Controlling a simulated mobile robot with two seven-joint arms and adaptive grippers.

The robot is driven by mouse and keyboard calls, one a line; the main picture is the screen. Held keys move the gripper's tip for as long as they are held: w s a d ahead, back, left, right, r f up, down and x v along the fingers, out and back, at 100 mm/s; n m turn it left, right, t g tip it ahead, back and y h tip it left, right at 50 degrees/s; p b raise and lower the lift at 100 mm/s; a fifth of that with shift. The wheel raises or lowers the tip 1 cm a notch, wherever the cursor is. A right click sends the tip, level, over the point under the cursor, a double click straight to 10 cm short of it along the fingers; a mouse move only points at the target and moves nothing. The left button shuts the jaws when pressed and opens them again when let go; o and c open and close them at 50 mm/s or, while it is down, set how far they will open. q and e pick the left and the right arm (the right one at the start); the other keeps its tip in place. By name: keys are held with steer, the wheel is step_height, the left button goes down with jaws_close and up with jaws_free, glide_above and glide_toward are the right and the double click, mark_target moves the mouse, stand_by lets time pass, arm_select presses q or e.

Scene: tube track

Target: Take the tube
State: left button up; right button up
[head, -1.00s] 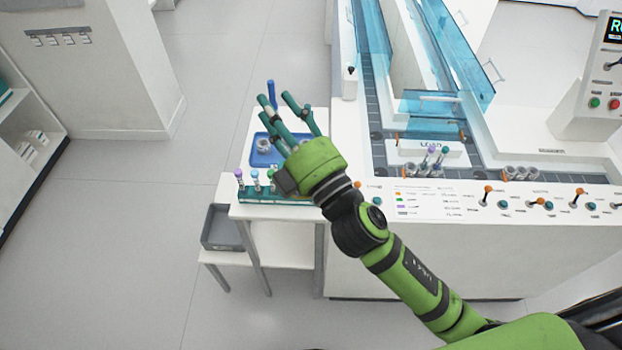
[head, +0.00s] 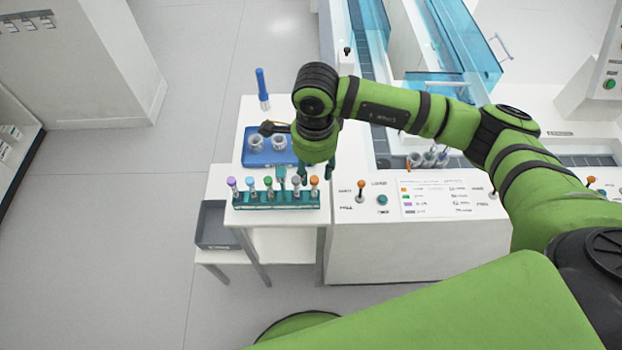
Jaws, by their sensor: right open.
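A teal rack (head: 277,201) holds several upright tubes in a row at the front of the small white table. Their caps include a purple-capped tube (head: 233,187), a blue-capped tube (head: 251,186), a green-capped tube (head: 268,186), a grey-capped tube (head: 296,187) and an orange-capped tube (head: 314,186). My right gripper (head: 304,173) points down just behind and above the right part of the rack. It is open, and its teal fingers are partly hidden by its green body. No tube is visibly held. My left gripper is not in view.
A blue tray (head: 252,160) with round holders lies behind the rack, partly hidden by my gripper. A blue-topped tube (head: 262,88) stands behind it. A grey bin (head: 214,227) sits lower left. The white track machine (head: 420,235) stands right; more tubes there are partly hidden by my arm.

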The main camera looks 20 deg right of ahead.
mark_target(315, 185)
steer(key=shift+w+d+f, duration=0.1)
steer(key=shift+f, duration=0.3)
steer(key=f, duration=0.1)
steer(key=f+p, duration=0.1)
steer(key=f, duration=0.1)
steer(key=f+p, duration=0.1)
steer(key=f, duration=0.1)
steer(key=shift+s+f, duration=0.15)
steer(key=shift+s, duration=0.15)
steer(key=shift+f, duration=0.2)
jaws_close()
